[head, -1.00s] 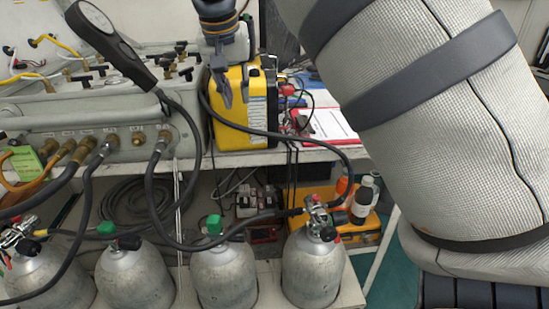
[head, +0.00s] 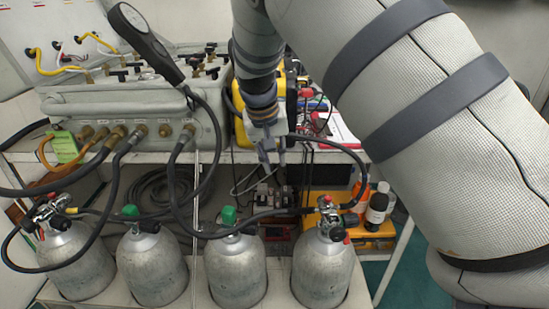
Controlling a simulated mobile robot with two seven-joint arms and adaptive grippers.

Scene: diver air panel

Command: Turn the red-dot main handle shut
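The air panel (head: 120,105) is a grey box at the left on the bench. Several small black T-handles (head: 165,62) stand on its top, and I cannot make out a red dot on any of them. A black hand-held gauge (head: 145,33) on a hose hangs over the panel and hides part of its top. My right gripper (head: 274,163) points down in front of the bench edge, right of the panel and apart from its handles. Its fingers look apart with nothing between them. My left gripper is not in view.
Several grey cylinders (head: 235,272) with valves and black hoses stand below the bench. A yellow case (head: 238,130) is behind my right gripper. An orange-yellow box (head: 350,235) with bottles (head: 376,207) is lower right. A hose (head: 352,165) loops right of the gripper.

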